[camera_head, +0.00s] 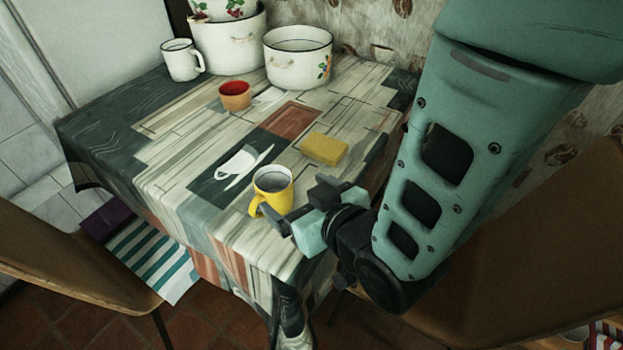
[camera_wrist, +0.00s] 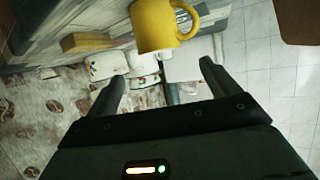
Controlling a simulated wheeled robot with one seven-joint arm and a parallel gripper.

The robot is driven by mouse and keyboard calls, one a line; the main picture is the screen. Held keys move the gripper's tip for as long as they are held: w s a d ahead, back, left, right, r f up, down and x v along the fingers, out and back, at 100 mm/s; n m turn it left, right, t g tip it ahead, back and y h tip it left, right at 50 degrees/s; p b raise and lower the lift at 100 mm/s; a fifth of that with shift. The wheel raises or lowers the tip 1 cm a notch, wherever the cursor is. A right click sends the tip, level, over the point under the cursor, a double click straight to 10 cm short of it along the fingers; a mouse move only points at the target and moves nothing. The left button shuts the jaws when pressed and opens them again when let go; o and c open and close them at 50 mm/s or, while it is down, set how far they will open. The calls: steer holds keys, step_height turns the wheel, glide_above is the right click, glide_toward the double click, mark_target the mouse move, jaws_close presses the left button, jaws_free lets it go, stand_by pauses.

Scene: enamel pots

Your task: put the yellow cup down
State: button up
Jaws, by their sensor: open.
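The yellow cup (camera_head: 274,186) stands upright near the front edge of the table, its handle turned to the lower left. In the wrist view the cup (camera_wrist: 152,24) shows at the top, beyond the fingertips and not between them. My gripper (camera_head: 303,208) is open and empty, just right of and in front of the cup. Its two spread fingers also show in the wrist view (camera_wrist: 162,84). A finger is very close to the cup in the head view; I cannot tell whether it touches.
A yellow sponge (camera_head: 325,150) lies behind the cup on the patterned tablecloth (camera_head: 165,165). A red-orange cup (camera_head: 235,97), a white mug (camera_head: 182,62) and white enamel pots (camera_head: 298,62) stand farther back. Chairs flank the table. The cloth left of the yellow cup is clear.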

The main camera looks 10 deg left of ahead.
steer(key=s+d+r+g+h, duration=0.2)
steer(key=s+d+g+h, duration=0.1)
steer(key=d, duration=0.4)
steer(key=s+d+r+m+g+h, duration=0.1)
steer(key=s+d+r+g+h, duration=0.2)
steer(key=d, duration=0.4)
steer(key=s+d+r+g+h, duration=0.2)
steer(key=s+d+g, duration=0.1)
steer(key=d, duration=0.4)
steer(key=shift+s+d+r+h, duration=0.2)
steer(key=shift+s+d+h, duration=0.2)
steer(key=shift+s, duration=0.4)
step_height(320, 180, up, 8)
steer(key=p, duration=0.8)
steer(key=shift+r, duration=0.2)
